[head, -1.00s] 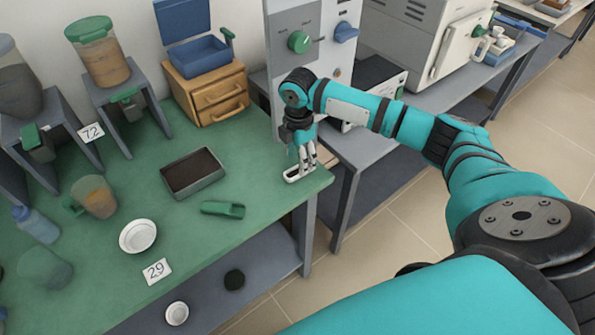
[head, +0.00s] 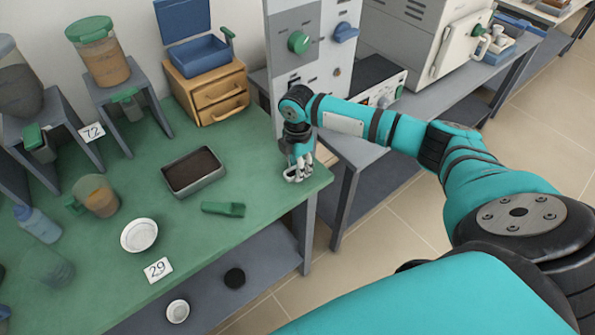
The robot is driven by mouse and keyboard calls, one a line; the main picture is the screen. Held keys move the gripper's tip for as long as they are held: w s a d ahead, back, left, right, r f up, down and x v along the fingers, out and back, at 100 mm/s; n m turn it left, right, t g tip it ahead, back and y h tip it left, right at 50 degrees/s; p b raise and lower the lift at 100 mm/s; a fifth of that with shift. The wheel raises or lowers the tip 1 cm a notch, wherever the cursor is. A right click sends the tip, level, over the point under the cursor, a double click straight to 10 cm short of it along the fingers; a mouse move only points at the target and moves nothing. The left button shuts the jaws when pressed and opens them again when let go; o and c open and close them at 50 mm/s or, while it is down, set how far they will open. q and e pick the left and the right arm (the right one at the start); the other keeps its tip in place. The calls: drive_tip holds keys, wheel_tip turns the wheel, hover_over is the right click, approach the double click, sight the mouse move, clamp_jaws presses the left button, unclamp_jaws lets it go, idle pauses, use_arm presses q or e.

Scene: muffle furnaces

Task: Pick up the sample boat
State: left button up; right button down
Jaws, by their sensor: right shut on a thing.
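The sample boat (head: 291,177) is a small pale boat near the right corner of the green table (head: 240,245). My right gripper (head: 298,172) points down over it and is shut on it, with the fingers covering part of the boat. I cannot tell whether the boat touches the table. My left gripper is not in view.
A dark-filled tray (head: 194,173), a green scoop (head: 223,209) and a white dish (head: 139,235) lie to the left. A wooden drawer box (head: 208,97) stands behind. A grey control panel (head: 297,60) rises just behind my right gripper. The table's right edge is close.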

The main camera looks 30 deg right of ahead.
drive_tip(key=shift+r, duration=0.1)
drive_tip(key=shift+r, duration=0.45)
drive_tip(key=shift+s+a+r+b, duration=0.1)
drive_tip(key=shift+s+r+b, duration=0.1)
drive_tip(key=shift+r, duration=0.4)
drive_tip(key=shift+s+r+b, duration=0.2)
drive_tip(key=shift+r, duration=0.4)
drive_tip(key=s+a+r+b, duration=0.15)
drive_tip(key=s+a, duration=0.25)
drive_tip(key=s, duration=1.1)
drive_tip(key=w+a+r+m, duration=0.1)
drive_tip(key=a+r+m, duration=0.7)
drive_tip(key=m, duration=1)
drive_tip(key=shift+a+r, duration=0.3)
drive_tip(key=shift+a, duration=0.15)
